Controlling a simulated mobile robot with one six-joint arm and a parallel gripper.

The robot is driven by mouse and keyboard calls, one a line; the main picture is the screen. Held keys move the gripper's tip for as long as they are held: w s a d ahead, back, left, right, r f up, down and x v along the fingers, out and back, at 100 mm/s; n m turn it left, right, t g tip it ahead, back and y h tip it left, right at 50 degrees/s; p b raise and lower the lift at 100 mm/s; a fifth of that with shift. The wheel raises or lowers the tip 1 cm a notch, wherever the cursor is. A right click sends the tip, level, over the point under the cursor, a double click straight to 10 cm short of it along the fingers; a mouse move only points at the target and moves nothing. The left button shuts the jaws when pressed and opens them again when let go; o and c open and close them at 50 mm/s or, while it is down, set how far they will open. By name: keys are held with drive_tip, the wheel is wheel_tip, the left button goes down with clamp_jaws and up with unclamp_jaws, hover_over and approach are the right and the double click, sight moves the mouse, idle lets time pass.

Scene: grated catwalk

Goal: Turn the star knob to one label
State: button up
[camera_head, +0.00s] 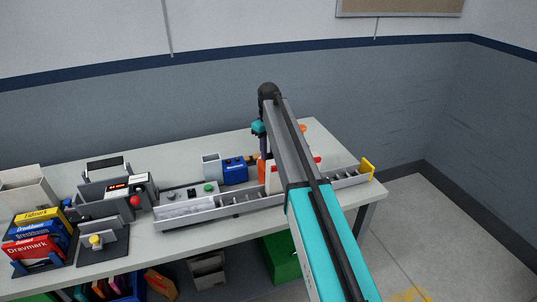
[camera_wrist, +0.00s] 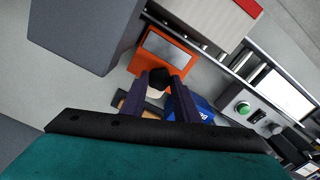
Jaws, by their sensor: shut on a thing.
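An orange device (camera_wrist: 178,55) with a grey panel shows in the wrist view. A black knob (camera_wrist: 156,75) sits at its near edge, between my fingertips; I take it for the star knob. My gripper (camera_wrist: 160,82) is shut on this knob, one dark finger on each side. A pale piece shows just below the knob between the fingers. The knob's lobes and any labels around it cannot be made out. In the head view my gripper (camera_head: 263,148) points down at the orange device (camera_head: 262,168), which my arm partly hides.
A blue box (camera_head: 235,171) stands left of the orange device, close to my right finger in the wrist view. A long grey tray (camera_head: 222,209) runs along the table front. A control box with a green button (camera_wrist: 243,108) is nearby. A large grey block (camera_wrist: 85,32) stands beside the device.

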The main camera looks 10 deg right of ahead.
sight(269, 155)
drive_tip(key=m+b, duration=0.1)
drive_tip(key=m, duration=0.3)
drive_tip(key=shift+m, duration=0.3)
idle(0.4)
drive_tip(key=o, duration=1)
drive_tip(key=shift+o, duration=0.2)
drive_tip(key=shift+r, duration=0.1)
wheel_tip(269, 155, up, 14)
drive_tip(key=p, duration=0.6)
drive_tip(key=shift+p, duration=0.4)
drive_tip(key=shift+f, duration=0.2)
